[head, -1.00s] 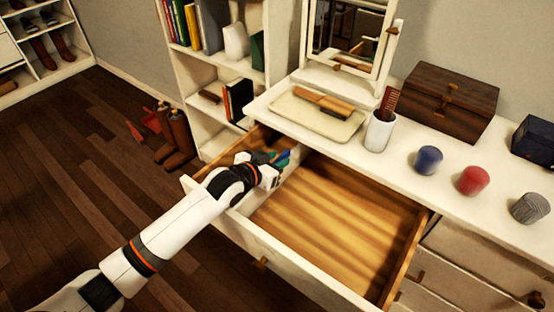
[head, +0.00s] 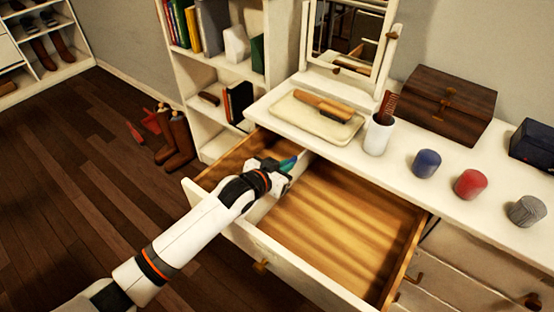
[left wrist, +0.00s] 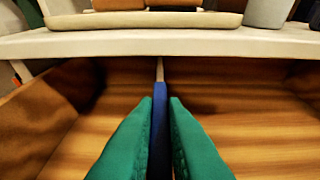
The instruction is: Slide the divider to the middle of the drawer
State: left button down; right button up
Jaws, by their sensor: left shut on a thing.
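The open drawer (head: 285,266) has a bare wooden floor. The divider (head: 263,208) is a thin pale panel running front to back, standing left of the drawer's middle, with a narrower space on its left and a wider one on its right. In the left wrist view, a blue section of the divider (left wrist: 160,92) stands between my green fingers. My left gripper (head: 286,165) is shut on the divider; its fingertips also show in the left wrist view (left wrist: 160,104). My forearm hides part of the divider's near end. My right gripper is out of view.
The dresser top (head: 330,152) overhangs the drawer's back and holds a tray (head: 292,112) with a brush, a white cup (head: 378,134) and a wooden box (head: 440,100). Both drawer compartments look empty. A bookshelf (head: 215,150) stands at the left.

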pick_arm(q)
jog(key=s+d+p, duration=0.2)
jog(key=s+d, duration=0.4)
jog(key=d, duration=0.2)
jog(key=shift+s+d, duration=0.2)
jog(key=shift+d, duration=0.15)
jog(key=c, duration=1.5)
grip_release()
jog(key=shift+a+p, duration=0.1)
jog(key=shift+p, duration=0.2)
jog(key=v, duration=1.2)
